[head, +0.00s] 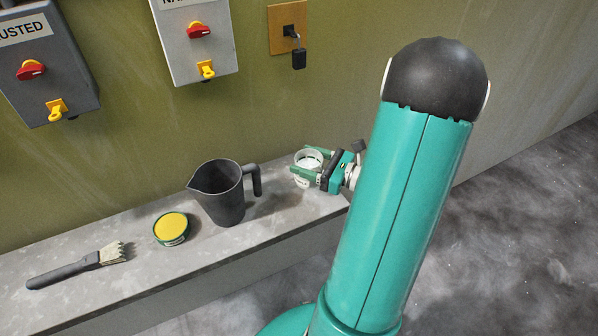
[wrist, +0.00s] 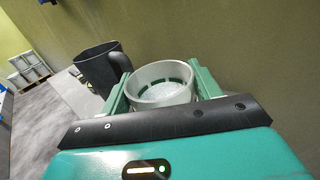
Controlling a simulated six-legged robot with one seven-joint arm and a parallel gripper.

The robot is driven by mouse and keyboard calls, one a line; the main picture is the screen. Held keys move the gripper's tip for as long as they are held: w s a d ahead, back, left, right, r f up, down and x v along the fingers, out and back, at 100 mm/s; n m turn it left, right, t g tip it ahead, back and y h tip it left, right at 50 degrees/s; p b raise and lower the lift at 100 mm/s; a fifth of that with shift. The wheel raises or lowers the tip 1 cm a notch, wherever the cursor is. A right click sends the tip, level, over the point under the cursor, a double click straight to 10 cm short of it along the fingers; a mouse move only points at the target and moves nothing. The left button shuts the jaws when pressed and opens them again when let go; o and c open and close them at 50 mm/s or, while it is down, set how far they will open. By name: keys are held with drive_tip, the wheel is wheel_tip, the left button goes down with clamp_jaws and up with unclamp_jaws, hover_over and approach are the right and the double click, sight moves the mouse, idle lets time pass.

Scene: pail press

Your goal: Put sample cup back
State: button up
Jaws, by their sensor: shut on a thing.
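The sample cup (head: 308,160) is a small, clear or whitish round cup at the right end of the grey ledge. In the wrist view the cup (wrist: 164,84) stands between the two green fingers, open side up, with pale contents inside. My gripper (head: 304,164) is shut on it, with one finger on each side; it also shows in the wrist view (wrist: 160,88). The cup looks upright. Whether its base touches the ledge is hard to tell.
A dark jug (head: 222,192) stands on the ledge (head: 110,228) just left of the cup. Further left are a yellow-topped round tin (head: 171,228) and a brush (head: 82,264). Switch boxes (head: 196,40) and a key plate (head: 288,28) hang on the wall above.

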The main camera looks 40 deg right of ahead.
drive_tip(key=w+f, duration=0.3)
drive_tip(key=shift+f, duration=1.7)
drive_tip(key=o, duration=1.2)
drive_tip(key=shift+f, duration=0.15)
